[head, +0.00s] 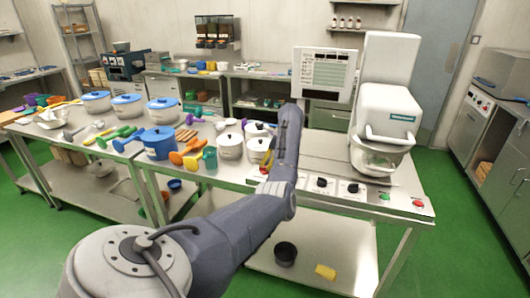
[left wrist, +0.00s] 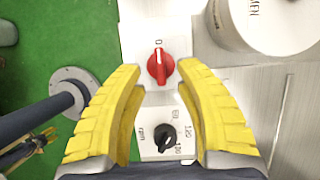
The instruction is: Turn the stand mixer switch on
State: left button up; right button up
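The white stand mixer (head: 386,112) with its bowl (head: 380,160) stands at the right end of the steel table. A red rotary switch (left wrist: 160,65) is on a white plate in the left wrist view, its white pointer line towards the "0" mark. My left gripper (left wrist: 160,72) is open, with its yellow fingers on either side of the switch; I cannot tell if they touch it. In the head view my left gripper (head: 266,164) is at the table's front edge, mostly hidden by my arm. Part of what looks like my right gripper (left wrist: 24,152) shows at lower left, too small to read.
A black dial (left wrist: 165,137) sits beside the red switch. Along the panel are black knobs (head: 321,183), a green button (head: 384,196) and a red button (head: 418,203). A white pot (head: 231,147) and a blue pot (head: 159,146) stand to the left.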

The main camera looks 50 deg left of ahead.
aim_at(265, 167)
pick_arm(q)
jog(key=shift+x, duration=1.85)
jog(key=shift+c, duration=0.4)
grip_shut()
